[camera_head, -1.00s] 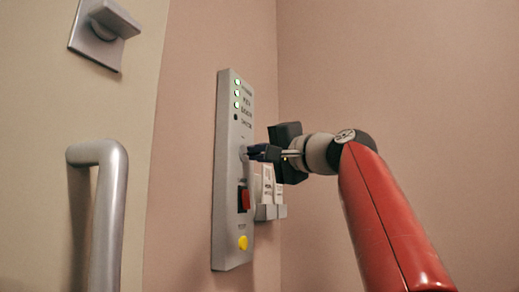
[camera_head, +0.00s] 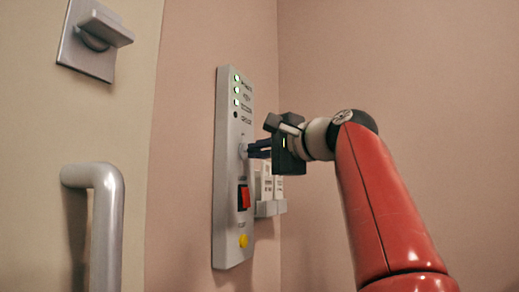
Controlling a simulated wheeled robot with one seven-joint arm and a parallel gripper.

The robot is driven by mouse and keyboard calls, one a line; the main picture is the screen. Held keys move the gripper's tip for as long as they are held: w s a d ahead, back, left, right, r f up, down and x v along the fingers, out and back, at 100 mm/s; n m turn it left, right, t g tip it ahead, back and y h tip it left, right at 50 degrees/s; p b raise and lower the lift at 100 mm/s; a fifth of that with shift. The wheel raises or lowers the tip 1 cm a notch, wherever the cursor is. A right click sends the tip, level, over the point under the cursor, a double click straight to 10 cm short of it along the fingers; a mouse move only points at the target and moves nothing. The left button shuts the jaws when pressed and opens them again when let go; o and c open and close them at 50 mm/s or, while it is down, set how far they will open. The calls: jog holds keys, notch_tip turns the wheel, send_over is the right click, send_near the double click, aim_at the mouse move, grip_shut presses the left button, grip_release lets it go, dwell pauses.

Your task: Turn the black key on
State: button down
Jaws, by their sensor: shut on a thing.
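A grey control panel (camera_head: 228,185) is mounted upright on the pink wall. Its key switch (camera_head: 243,150) sits midway up the panel. My gripper (camera_head: 258,149) reaches in from the right and is shut at the key switch, on the black key. The key itself is mostly hidden between the dark fingers, so its angle cannot be told. Three green lights (camera_head: 237,90) glow near the panel's top, with a dark one below them.
Below the key are a red switch (camera_head: 244,197) and a yellow button (camera_head: 243,241). Small white labelled items in a grey holder (camera_head: 266,209) hang just behind. A door with a grey handle (camera_head: 105,225) and latch (camera_head: 95,38) is at left.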

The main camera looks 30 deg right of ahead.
jog(key=c, duration=1.6)
grip_release()
jog(key=shift+o, duration=0.2)
jog(key=b+v, duration=0.2)
jog(key=v, duration=0.5)
jog(key=shift+s+d, duration=0.15)
jog(key=shift+s, duration=0.2)
